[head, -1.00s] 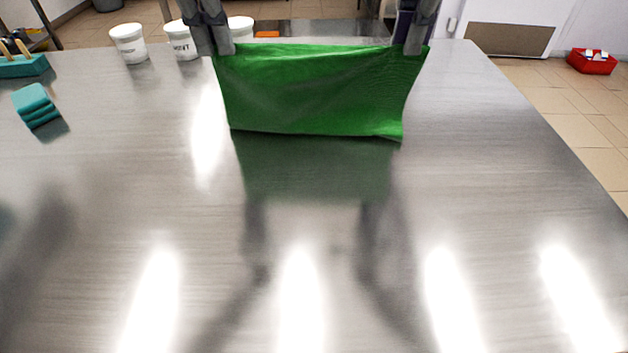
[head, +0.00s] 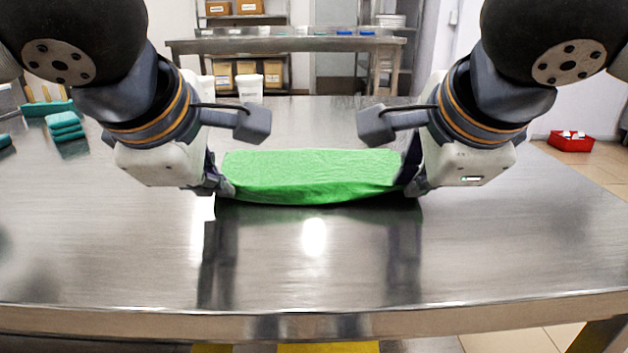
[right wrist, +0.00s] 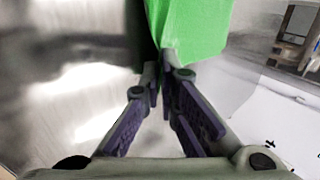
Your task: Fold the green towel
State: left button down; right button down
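The green towel (head: 308,174) lies across the middle of the steel table, its near edge lifted slightly and sagging between my grippers. My left gripper (head: 228,188) is at the towel's near left corner and appears shut on it. My right gripper (head: 412,188) is at the near right corner. In the right wrist view the fingers of my right gripper (right wrist: 165,85) are closed together at the tip on the edge of the green towel (right wrist: 190,28). The left fingertips are partly hidden by the cloth.
The steel table (head: 500,250) is clear in front of and beside the towel. Folded teal cloths (head: 64,126) lie at the left. White tubs (head: 250,88) stand at the back behind the towel. A red bin (head: 571,141) is on the floor at the right.

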pick_arm(q)
jog(key=c, duration=1.5)
grip_release()
jog(key=shift+w, duration=0.1)
pick_arm(e)
jog(key=c, duration=1.5)
grip_release()
jog(key=shift+w, duration=0.1)
